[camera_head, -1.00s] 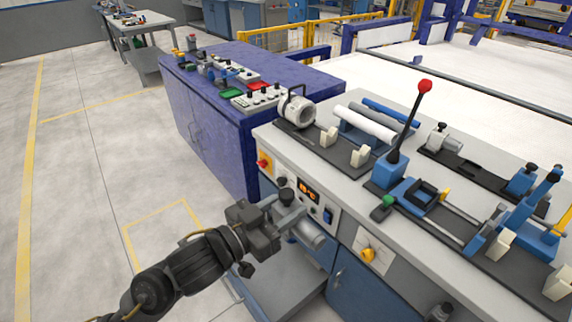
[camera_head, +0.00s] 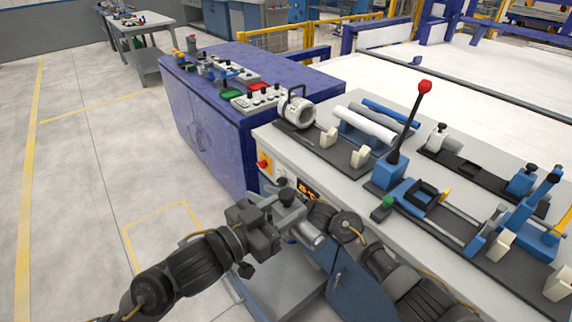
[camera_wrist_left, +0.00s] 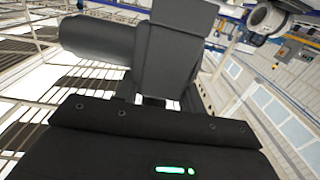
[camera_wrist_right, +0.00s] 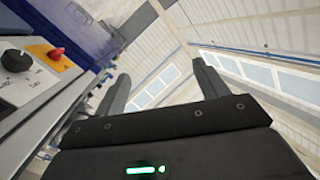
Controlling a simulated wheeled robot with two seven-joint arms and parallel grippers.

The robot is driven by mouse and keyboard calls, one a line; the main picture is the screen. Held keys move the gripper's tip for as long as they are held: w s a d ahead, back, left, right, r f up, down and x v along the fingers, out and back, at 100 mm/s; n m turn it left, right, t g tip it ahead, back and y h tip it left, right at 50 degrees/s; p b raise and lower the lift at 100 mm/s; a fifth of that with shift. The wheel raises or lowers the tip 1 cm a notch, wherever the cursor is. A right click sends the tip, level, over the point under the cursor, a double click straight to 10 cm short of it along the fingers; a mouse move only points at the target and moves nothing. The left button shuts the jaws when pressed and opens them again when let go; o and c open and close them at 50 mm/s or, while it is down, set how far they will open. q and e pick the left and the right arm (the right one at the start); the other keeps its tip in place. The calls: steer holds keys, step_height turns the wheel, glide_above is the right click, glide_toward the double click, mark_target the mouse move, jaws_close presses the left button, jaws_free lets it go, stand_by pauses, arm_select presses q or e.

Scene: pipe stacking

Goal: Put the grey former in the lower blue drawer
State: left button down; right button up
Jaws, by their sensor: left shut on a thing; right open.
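My left gripper (camera_head: 293,218) is in front of the bench's control panel, shut on the grey former. The former (camera_head: 308,236) shows as a light grey cylinder pointing down to the right; its dark grey cylinder also fills the upper left of the left wrist view (camera_wrist_left: 98,38). My right gripper (camera_head: 264,200) is beside it, crossing close behind; its jaws are open and empty in the right wrist view (camera_wrist_right: 160,80). Below is a blue front (camera_head: 347,290) with a handle. A grey flat surface (camera_head: 275,290) juts out low down; I cannot tell whether it is the lower drawer.
The bench top (camera_head: 455,245) carries fixtures and a red-knobbed lever (camera_head: 424,87). A purple cabinet (camera_head: 225,150) with several small items adjoins it on the left. The floor (camera_head: 90,200) at left is clear.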

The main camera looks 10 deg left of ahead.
steer(key=s+a+r+n+g+y, duration=0.1)
steer(key=s+a+r+n+g, duration=0.25)
steer(key=r, duration=0.35)
steer(key=s+a+r+n+g+y, duration=0.1)
steer(key=s+a+r+n+g, duration=0.2)
steer(key=r, duration=0.5)
steer(key=s+a+r+n+g+h, duration=0.2)
steer(key=s+a+r+g, duration=0.2)
steer(key=s+r, duration=0.2)
steer(key=m+t+h, duration=0.5)
steer(key=m+h, duration=0.2)
steer(key=h, duration=1)
glide_toward(290, 211)
steer(key=shift+n+g, duration=0.25)
steer(key=f, duration=0.3)
steer(key=w+f, duration=0.1)
steer(key=f, duration=0.3)
steer(key=w+f, duration=0.1)
steer(key=f, duration=0.3)
steer(key=shift+w+d+f, duration=0.1)
steer(key=shift+d+f, duration=0.05)
steer(key=shift+d, duration=0.2)
